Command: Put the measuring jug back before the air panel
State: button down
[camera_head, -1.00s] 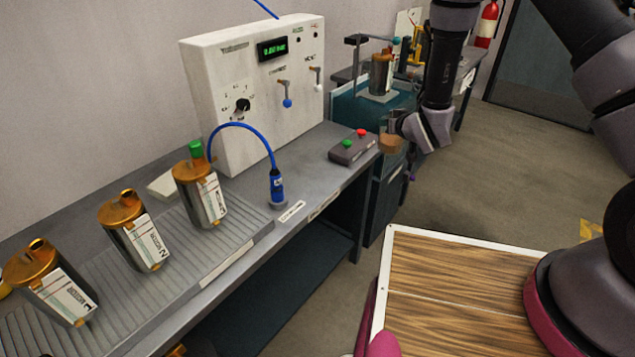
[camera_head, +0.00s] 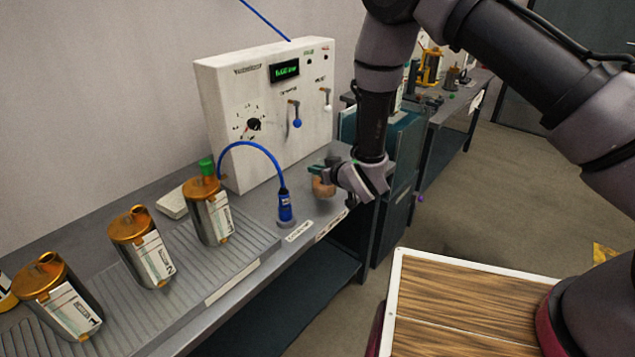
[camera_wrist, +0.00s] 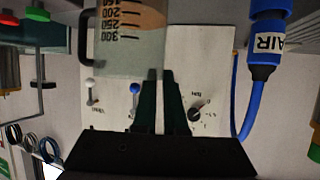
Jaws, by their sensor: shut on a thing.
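The measuring jug (camera_wrist: 130,45) is clear, with black graduation marks and brownish contents, and shows upside down in the wrist view. In the head view the jug (camera_head: 322,188) is a small brown shape, partly hidden by my gripper (camera_head: 334,170). My gripper (camera_wrist: 158,78) is shut on the jug and holds it over the bench's right end, near the front edge. I cannot tell whether the jug touches the bench. The white air panel (camera_head: 230,110) stands behind it, with a green display, a knob and two levers; the panel (camera_wrist: 210,80) also fills the wrist view's background.
A blue AIR connector (camera_head: 285,206) on a blue hose stands just left of the jug. Several metal canisters (camera_head: 142,250) stand on the ribbed mat to the left. A wooden-topped tray (camera_head: 470,300) is at the front right.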

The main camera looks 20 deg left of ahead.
aim_at(318, 181)
notch_tip(318, 181, down, 4)
jog(key=shift+r, duration=0.1)
jog(key=c, duration=0.9)
grip_release()
jog(key=v, duration=1.2)
